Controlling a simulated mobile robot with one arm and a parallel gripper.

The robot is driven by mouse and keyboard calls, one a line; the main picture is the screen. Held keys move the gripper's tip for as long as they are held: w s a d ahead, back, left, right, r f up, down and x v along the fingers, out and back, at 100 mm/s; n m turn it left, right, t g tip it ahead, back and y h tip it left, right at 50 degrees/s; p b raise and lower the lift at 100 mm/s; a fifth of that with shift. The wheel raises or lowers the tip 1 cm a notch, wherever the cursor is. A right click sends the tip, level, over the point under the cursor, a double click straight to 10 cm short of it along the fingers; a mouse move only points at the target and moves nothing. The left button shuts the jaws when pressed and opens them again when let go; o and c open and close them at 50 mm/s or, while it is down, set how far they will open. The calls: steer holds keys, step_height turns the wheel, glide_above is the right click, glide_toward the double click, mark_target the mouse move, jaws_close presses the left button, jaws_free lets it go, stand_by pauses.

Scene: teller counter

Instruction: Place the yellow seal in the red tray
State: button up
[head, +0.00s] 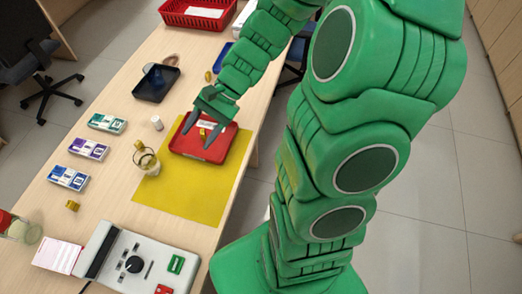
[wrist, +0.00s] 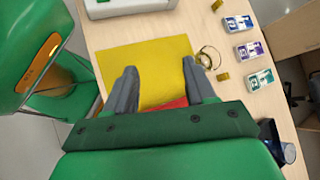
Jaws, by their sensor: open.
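The red tray (head: 190,148) lies on a yellow mat (head: 190,198) in the head view; a red strip of it (wrist: 177,103) shows between my fingers in the wrist view. A small yellow piece, seemingly a yellow seal (head: 203,132), shows inside the tray near a white label. My gripper (head: 203,134) is over the tray with its fingers apart, one on each side of that piece; nothing is held. In the wrist view my open fingers (wrist: 160,68) show only mat and tray between them. Similar small yellow pieces stand by the glass (head: 139,145), at the front left (head: 72,205) and farther back (head: 208,76).
A black tray (head: 148,88) and red basket (head: 184,20) are farther back. Several small boxes (head: 89,149) line the left. A grey machine (head: 122,282) is in front. The mat's front is clear.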

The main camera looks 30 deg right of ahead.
steer(key=s+d+r+n+h, duration=0.3)
steer(key=s+r+n+h, duration=0.1)
steer(key=s, duration=0.5)
steer(key=s+d+r+n+h, duration=0.4)
steer(key=s+r, duration=0.3)
steer(key=s, duration=0.2)
steer(key=shift+s+n+h, duration=0.25)
steer(key=shift+n+h, duration=0.45)
steer(key=shift+h, duration=0.2)
